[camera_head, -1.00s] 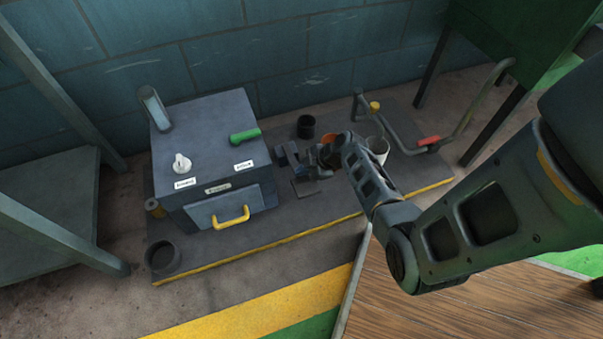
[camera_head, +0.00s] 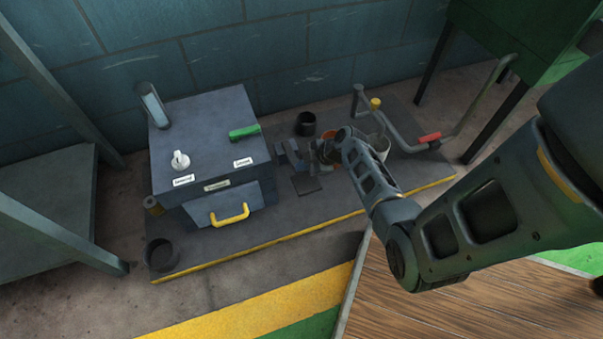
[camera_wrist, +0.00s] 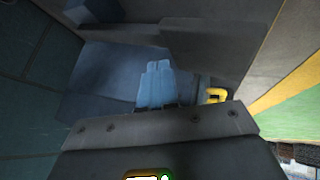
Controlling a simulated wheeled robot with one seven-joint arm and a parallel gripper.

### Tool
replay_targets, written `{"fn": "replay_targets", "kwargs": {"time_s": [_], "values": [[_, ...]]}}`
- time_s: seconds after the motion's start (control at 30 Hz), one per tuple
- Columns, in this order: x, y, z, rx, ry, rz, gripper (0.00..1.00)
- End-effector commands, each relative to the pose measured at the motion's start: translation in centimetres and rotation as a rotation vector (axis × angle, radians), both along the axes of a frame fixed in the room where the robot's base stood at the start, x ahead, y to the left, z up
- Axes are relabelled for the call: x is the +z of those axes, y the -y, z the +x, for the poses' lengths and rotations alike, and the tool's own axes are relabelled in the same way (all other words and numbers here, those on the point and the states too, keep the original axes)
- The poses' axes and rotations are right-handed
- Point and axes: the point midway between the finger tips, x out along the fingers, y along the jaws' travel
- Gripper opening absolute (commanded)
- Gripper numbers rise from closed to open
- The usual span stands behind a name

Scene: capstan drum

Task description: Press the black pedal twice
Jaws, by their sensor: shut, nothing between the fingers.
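The black pedal appears to be the small dark flat plate (camera_head: 305,185) on the base, to the right of the grey box. My gripper (camera_head: 310,157) is just behind and above this plate in the head view, and partly blends with dark parts there. Whether it touches the plate cannot be told. In the wrist view my gripper's bluish fingertips (camera_wrist: 155,84) are together and hold nothing. The pedal cannot be made out in the wrist view.
A grey box (camera_head: 212,125) with a yellow handle (camera_head: 231,214), white knob (camera_head: 180,160) and green lever (camera_head: 244,132) stands left. A black cup (camera_head: 306,124) stands behind my gripper. A bent crank bar with red grip (camera_head: 429,137) and a light bucket (camera_head: 380,147) are right.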

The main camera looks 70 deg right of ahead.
Motion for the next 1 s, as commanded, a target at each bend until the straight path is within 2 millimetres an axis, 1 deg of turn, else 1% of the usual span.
{"fn": "replay_targets", "kwargs": {"time_s": [0.33, 1.0], "values": [[0.02, 0.01, 0.01, 0.000, 0.000, 0.000, 0.00], [-0.70, -0.11, -0.08, 0.000, 0.000, 0.000, 0.00]]}}
